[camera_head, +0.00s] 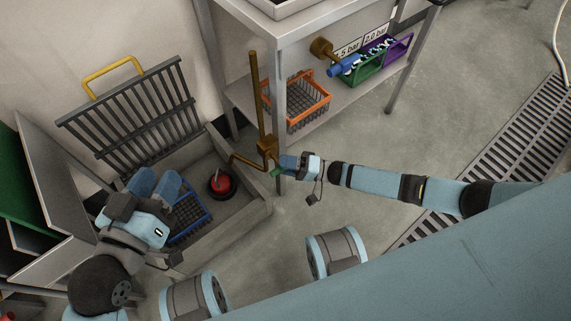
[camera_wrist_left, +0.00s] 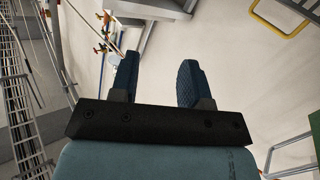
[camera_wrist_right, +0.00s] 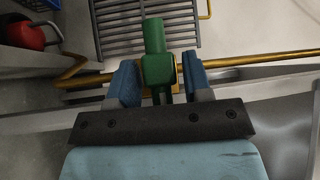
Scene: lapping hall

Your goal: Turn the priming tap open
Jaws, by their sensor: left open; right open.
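The priming tap has a green handle (camera_wrist_right: 155,38), which shows clearly in the right wrist view, on a brass pipe (camera_wrist_right: 250,57). In the head view a bit of green (camera_head: 276,172) shows below the brass tap body (camera_head: 267,147). My right gripper (camera_wrist_right: 160,82) is open, with one blue finger on each side of the green handle's base. I cannot tell whether the fingers touch it. My left gripper (camera_head: 157,183) is open and empty above the sink's left side, away from the tap. Its two fingers (camera_wrist_left: 158,80) show apart in the left wrist view.
A stone sink (camera_head: 240,209) holds a red and black round object (camera_head: 221,184) and a blue crate (camera_head: 189,219). A grey rack (camera_head: 139,113) leans behind. A bench (camera_head: 283,36) has an orange basket (camera_head: 301,98) and a green crate (camera_head: 365,69) on its lower shelf.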

